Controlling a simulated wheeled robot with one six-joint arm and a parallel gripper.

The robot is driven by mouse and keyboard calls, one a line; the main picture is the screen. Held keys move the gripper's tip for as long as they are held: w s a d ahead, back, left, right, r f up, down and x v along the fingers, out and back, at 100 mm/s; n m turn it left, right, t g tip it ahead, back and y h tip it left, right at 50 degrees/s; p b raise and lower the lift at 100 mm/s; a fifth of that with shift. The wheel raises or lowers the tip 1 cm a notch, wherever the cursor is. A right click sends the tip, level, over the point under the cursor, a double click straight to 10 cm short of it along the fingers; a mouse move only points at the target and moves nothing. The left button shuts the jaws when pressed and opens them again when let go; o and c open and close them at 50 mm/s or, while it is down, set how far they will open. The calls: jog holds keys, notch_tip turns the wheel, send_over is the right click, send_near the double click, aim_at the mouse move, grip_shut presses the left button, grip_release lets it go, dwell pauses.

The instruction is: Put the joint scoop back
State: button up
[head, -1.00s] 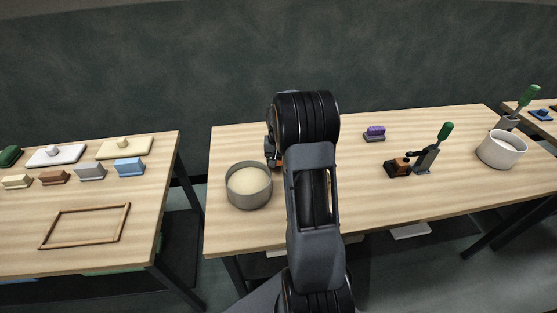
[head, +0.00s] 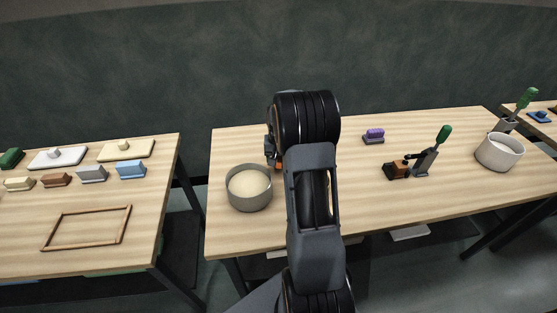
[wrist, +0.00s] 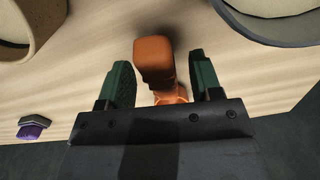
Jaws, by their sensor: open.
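An orange tool (wrist: 154,60), which I take to be the joint scoop, stands between my gripper's (wrist: 159,62) two dark green fingers in the wrist view. A block-like orange handle end and a rounder orange part show; the rest is hidden behind the gripper body. A gap shows on each side of the handle, so the fingers are open around it and not closed on it. In the head view my gripper (head: 271,149) is mostly hidden behind my arm, and a small bit of orange (head: 279,166) shows below it, beside the grey bowl.
The grey bowl of pale powder (head: 250,202) stands left of my arm. To the right are a purple brush (head: 373,138), a brown block (head: 396,171), a green-handled tool in a grey stand (head: 424,162) and a white pot (head: 499,165). The left table holds a wooden frame (head: 48,231).

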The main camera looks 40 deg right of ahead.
jog(key=shift+r+p, duration=2.15)
jog(key=shift+r, duration=1.05)
notch_tip(320, 180, up, 14)
jog(key=shift+f, duration=0.1)
